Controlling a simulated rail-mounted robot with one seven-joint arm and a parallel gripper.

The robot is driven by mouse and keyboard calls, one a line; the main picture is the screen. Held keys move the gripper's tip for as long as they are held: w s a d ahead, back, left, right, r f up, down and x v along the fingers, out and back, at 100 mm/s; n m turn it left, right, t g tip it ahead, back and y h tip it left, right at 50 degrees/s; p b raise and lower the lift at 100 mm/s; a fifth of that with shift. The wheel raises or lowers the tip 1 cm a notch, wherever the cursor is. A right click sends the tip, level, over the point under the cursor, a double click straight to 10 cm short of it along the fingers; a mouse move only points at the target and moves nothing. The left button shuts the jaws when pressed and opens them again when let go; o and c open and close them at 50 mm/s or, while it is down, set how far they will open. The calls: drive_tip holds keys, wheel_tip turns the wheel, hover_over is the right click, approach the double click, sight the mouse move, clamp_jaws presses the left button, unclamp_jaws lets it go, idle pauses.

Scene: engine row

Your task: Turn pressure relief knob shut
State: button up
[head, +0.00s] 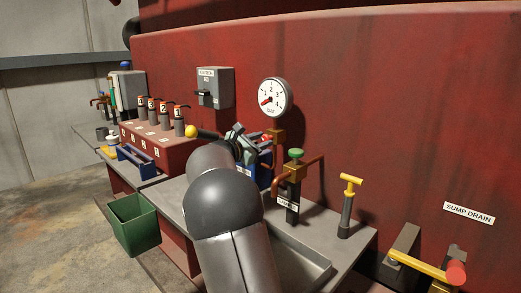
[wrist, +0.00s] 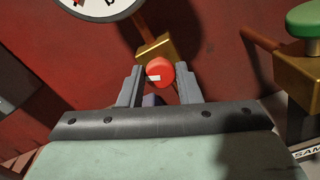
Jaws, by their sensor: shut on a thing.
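The red knob (wrist: 160,72), with a small white mark on its face, sits on a brass valve body (wrist: 157,48) below the pressure gauge. My gripper (wrist: 160,84) has one finger on each side of this knob and is shut on it. In the head view my gripper (head: 243,142) is at the valve, and only a bit of the red knob (head: 265,138) shows past it. The gauge (head: 275,97) has a white dial with a red needle toward the lower left. No label naming the knob is readable.
Right of my gripper stands a brass valve with a green knob (head: 296,153), then a yellow T-handle (head: 351,181). A red box with several numbered levers (head: 158,145) is on the left. A grey electrical box (head: 215,87) hangs on the red wall. A green bin (head: 133,224) stands below.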

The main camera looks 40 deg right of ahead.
drive_tip(key=shift+s+f+m+b, duration=0.1)
drive_tip(key=shift+f+m+b, duration=0.05)
drive_tip(key=shift+m+b, duration=3.05)
drive_tip(key=shift+f+m+b, duration=0.1)
drive_tip(key=shift+m+b, duration=2.95)
drive_tip(key=shift+m, duration=0.25)
drive_tip(key=shift+r, duration=0.1)
drive_tip(key=o, duration=1)
drive_tip(key=shift+c, duration=0.2)
drive_tip(key=shift+a, duration=0.1)
drive_tip(key=s+a, duration=0.3)
drive_tip(key=a, duration=1.4)
drive_tip(key=shift+p, duration=0.45)
